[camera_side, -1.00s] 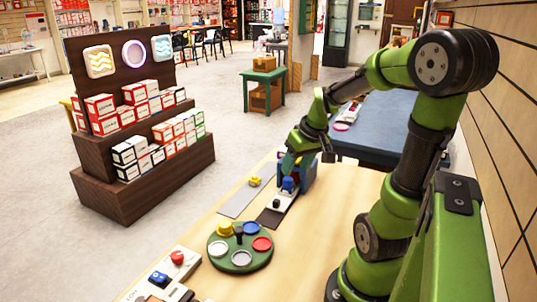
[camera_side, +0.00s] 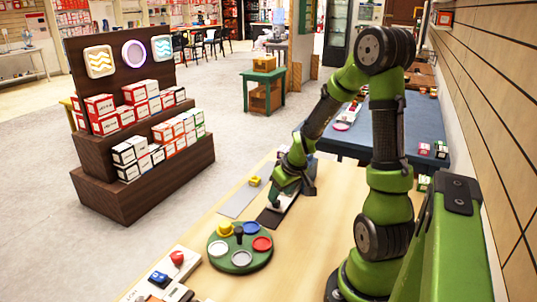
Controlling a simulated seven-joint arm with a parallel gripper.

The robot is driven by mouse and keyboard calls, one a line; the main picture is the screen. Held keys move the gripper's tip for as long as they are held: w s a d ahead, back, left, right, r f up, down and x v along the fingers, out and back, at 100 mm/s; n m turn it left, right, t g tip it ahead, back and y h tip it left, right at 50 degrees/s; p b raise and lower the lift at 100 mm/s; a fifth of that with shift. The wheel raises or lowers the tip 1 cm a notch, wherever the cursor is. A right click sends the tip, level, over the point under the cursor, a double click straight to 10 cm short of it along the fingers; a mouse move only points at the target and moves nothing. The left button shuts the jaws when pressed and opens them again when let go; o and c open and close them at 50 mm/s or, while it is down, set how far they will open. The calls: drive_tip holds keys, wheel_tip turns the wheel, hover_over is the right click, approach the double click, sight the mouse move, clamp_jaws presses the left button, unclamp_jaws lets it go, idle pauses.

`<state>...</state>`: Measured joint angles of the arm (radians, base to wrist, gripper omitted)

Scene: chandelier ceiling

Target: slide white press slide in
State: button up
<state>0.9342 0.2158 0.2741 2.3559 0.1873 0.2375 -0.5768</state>
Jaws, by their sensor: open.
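My gripper (camera_side: 277,203) is low over the press at the far end of the wooden table. It is open, with its fingers around or just above the near part of the white press slide (camera_side: 291,199). The slide is mostly hidden by the gripper, so its knob and any contact cannot be made out. The blue-grey press body (camera_side: 310,176) stands behind and to the right of the gripper, partly covered by it. A dark brown plate (camera_side: 268,219) lies at the slide's near end.
A grey strip (camera_side: 238,202) with a yellow block (camera_side: 254,181) lies left of the press. A green round tray (camera_side: 241,265) with coloured discs sits nearer. A panel with a red button (camera_side: 177,258) is at the front left. The table's right side is clear.

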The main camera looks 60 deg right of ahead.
drive_tip(key=shift+x, duration=1.85)
drive_tip(key=shift+c, duration=0.3)
clamp_jaws()
